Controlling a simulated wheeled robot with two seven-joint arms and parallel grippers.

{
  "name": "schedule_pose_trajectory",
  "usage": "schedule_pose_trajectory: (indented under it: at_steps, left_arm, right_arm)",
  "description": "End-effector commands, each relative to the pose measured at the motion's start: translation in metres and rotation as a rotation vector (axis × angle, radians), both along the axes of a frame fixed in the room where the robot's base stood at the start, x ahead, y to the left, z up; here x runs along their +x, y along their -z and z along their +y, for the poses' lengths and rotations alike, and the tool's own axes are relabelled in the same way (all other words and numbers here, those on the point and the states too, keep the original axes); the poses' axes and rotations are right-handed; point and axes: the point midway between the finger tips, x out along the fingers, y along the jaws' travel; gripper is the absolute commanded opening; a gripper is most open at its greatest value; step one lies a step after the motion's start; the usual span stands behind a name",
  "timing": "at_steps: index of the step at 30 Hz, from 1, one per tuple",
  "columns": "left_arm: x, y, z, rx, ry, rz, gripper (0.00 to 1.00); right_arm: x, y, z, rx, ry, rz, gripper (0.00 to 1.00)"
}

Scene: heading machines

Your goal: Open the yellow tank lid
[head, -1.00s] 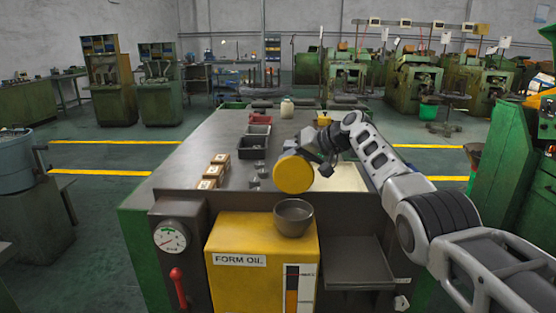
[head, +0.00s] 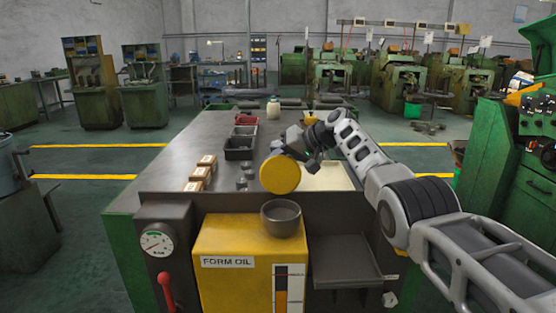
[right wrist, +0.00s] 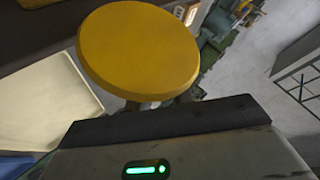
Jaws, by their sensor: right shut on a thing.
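The yellow tank (head: 235,255) labelled FORM OIL stands at the front of the bench. Its round dark neck (head: 281,218) on top is uncovered. The round yellow lid (head: 280,173) is held in the air above and slightly behind the neck, tilted with its flat face towards the head camera. My right gripper (head: 294,150) is shut on the lid, behind it; the fingertips are mostly hidden. The lid also fills the upper middle of the right wrist view (right wrist: 140,50), clear of the tank. My left gripper is not in view.
A gauge (head: 157,240) and red lever (head: 166,290) are left of the tank. A dark tray (head: 350,268) is to its right. Small boxes (head: 201,172), dark bins (head: 240,148) and a white jar (head: 273,108) stand on the bench (head: 175,155). The bench's left part is mostly clear.

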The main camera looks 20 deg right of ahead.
Motion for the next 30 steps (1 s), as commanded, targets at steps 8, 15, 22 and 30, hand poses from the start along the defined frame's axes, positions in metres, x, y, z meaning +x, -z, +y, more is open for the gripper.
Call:
schedule_pose_trajectory:
  at_steps: [8,15,22,30]
  left_arm:
    - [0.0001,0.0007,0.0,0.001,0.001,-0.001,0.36]
    - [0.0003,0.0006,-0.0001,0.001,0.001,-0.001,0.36]
    - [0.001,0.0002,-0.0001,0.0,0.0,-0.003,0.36]
    - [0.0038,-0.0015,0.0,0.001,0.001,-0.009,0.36]
  right_arm:
    - [-0.0037,0.0155,-0.0057,-0.014,0.004,0.031,0.0]
    - [-0.0041,0.0157,-0.0071,-0.012,0.006,0.034,0.0]
    - [-0.0042,0.0158,-0.0084,-0.011,0.008,0.037,0.0]
    - [-0.004,0.0152,-0.0064,-0.009,0.005,0.035,0.42]
